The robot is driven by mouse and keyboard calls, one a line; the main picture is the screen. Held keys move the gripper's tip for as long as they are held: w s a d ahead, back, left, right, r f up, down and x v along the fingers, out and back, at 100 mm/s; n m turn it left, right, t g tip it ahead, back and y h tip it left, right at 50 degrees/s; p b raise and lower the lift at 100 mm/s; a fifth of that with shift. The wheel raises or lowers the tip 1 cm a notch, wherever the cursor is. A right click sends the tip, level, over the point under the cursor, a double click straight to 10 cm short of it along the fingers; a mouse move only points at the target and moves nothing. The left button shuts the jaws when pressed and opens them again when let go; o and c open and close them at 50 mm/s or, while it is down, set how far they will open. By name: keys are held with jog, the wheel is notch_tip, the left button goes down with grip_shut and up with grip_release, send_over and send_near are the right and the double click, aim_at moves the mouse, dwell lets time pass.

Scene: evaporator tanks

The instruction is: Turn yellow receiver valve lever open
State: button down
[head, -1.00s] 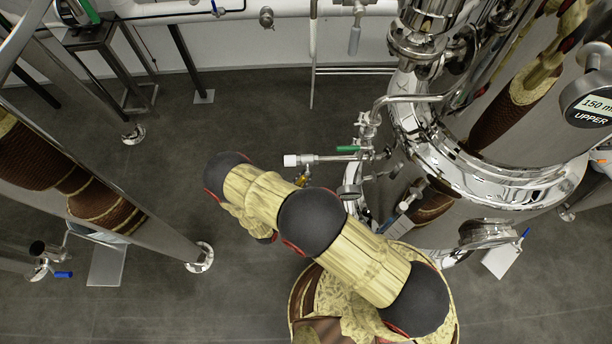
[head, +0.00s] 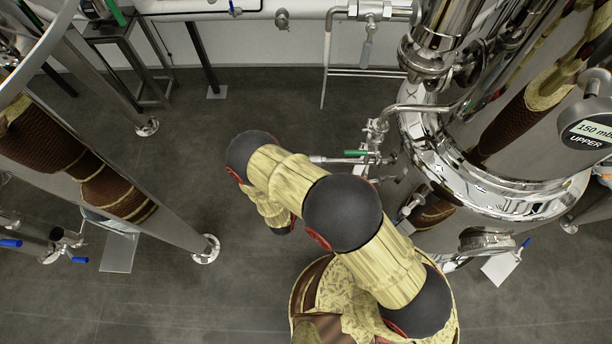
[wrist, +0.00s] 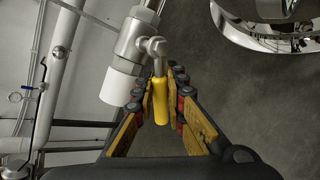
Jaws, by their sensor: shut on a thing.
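The yellow valve lever (wrist: 160,98) shows in the wrist view, hanging from a steel valve body (wrist: 135,40) with a white end cap (wrist: 119,86). My gripper (wrist: 161,98) has its fingers on both sides of the lever and is shut on it. In the head view my arm hides the gripper and the yellow lever. The steel pipe of that valve (head: 335,159) shows just behind my arm, with a green lever (head: 356,153) at its right.
A tank leg with a round foot (head: 205,249) stands at left. Wall pipes (wrist: 55,60) run at left in the wrist view.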

dwell(0.4)
jog(key=c, duration=1.8)
grip_release()
jog(key=shift+a+r, duration=0.1)
jog(key=shift+v, duration=3.95)
jog(key=shift+c, duration=0.8)
